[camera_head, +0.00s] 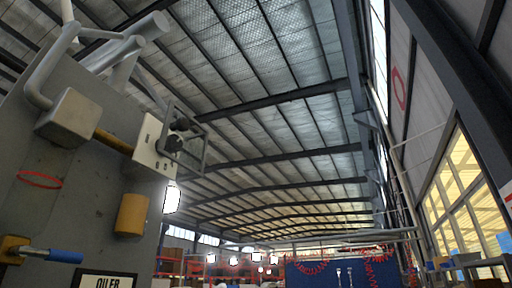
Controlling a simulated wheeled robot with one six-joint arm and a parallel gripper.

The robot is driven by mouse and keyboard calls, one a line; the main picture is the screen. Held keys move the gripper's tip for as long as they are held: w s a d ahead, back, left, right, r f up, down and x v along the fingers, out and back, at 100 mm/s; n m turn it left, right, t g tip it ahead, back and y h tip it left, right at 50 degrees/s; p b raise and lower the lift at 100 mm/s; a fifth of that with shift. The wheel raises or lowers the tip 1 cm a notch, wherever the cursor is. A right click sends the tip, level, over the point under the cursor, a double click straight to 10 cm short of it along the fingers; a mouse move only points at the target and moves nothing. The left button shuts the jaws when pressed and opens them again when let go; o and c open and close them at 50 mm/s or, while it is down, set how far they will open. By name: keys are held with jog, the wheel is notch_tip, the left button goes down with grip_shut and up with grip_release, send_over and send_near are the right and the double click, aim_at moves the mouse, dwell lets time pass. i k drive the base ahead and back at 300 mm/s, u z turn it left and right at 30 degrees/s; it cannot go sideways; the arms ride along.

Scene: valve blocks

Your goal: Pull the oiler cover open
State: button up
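A grey block (85,178) fills the left side, seen from below at a steep tilt. A label reading "OILER" (107,282) is cut off by the bottom edge. A yellow-orange cylinder (132,214) sits on the block's face above the label. I cannot tell which part is the oiler cover or whether it is open. My gripper is not recognisable in this view.
Grey pipes (128,48), a grey box (68,118) with a brass rod, and a pale plate (152,148) with dark knobs and a frame stick out above. A blue handle (65,256) juts out lower left. The space right of the block is open.

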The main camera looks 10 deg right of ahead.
aim_at(181, 124)
jog(key=z, duration=1)
jog(key=k, duration=0.35)
jog(key=u, duration=0.45)
